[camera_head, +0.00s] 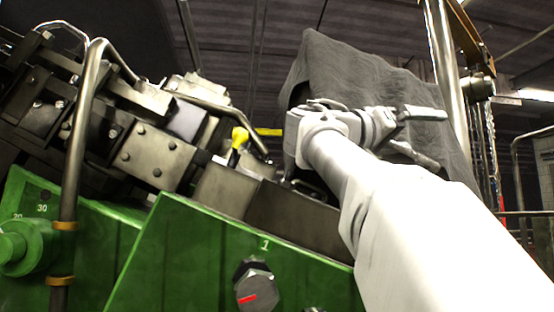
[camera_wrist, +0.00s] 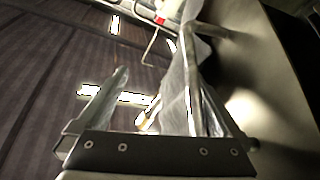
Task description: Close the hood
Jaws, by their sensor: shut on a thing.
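The hood (camera_head: 345,75) is a large dark grey, rough-looking panel standing raised above the machine in the head view. My gripper (camera_head: 416,135) is in front of it, its two fingers apart and pointing right. In the wrist view, my gripper (camera_wrist: 155,90) shows one finger at left and one at right. A pale, crumpled-looking strip and a bar (camera_wrist: 192,45) lie at the right finger, beside a smooth grey surface. My gripper is shut on part of the hood, but the exact contact is unclear.
The green machine body (camera_head: 190,255) with a bolt (camera_head: 257,287) fills the lower left. Metal blocks, a bent pipe (camera_head: 80,130) and a yellow handle (camera_head: 240,137) sit above it. A post (camera_head: 447,75) and chains stand right of the hood.

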